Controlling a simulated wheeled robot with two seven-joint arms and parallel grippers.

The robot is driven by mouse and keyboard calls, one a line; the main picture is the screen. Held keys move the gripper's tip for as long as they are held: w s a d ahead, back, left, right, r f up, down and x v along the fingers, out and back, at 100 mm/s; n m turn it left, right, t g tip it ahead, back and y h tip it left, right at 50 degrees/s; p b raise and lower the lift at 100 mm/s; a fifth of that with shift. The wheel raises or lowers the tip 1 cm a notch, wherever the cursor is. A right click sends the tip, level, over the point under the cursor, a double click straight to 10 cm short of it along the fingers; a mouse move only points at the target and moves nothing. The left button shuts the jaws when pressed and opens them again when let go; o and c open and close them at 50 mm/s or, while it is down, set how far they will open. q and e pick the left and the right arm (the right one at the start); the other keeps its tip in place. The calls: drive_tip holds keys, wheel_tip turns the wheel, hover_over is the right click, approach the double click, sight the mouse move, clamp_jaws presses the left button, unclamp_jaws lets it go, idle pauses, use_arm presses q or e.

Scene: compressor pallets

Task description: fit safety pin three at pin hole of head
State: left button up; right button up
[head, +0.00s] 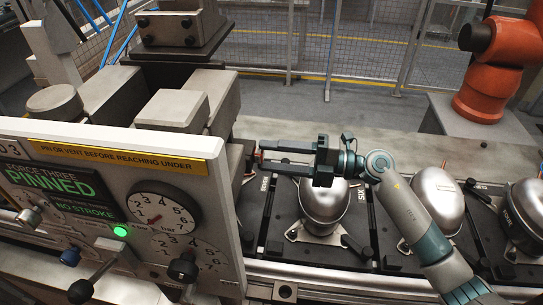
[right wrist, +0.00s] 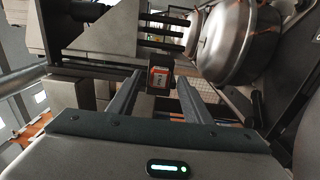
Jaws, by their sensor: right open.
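My right gripper (head: 262,155) reaches left to the side of the press, with its fingers apart. In the right wrist view its two fingers (right wrist: 159,84) stand open on either side of a small dark block with an orange-red label (right wrist: 159,75), which looks like the end of safety pin three. The fingers do not appear to touch it. In the head view only a small reddish bit (head: 257,156) of it shows at the press head (head: 234,165). The pin's shaft and the pin hole are hidden. The panel (head: 120,190) reads "PINNED" and "NO STROKE", with a green lamp (head: 120,231) lit. My left gripper is not in view.
Silver compressor shells (head: 323,212) stand on dark pallets along a conveyor (head: 350,283), under and beside my right arm. An orange robot arm (head: 492,75) stands at the back right. A mesh fence (head: 260,45) closes the back. Levers (head: 100,270) stick out of the panel.

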drive_tip(key=s+d+b, duration=0.2)
drive_tip(key=d+b, duration=0.3)
drive_tip(key=d, duration=0.6)
drive_tip(key=shift+s+d, duration=0.15)
drive_tip(key=shift+d, duration=0.05)
idle(0.6)
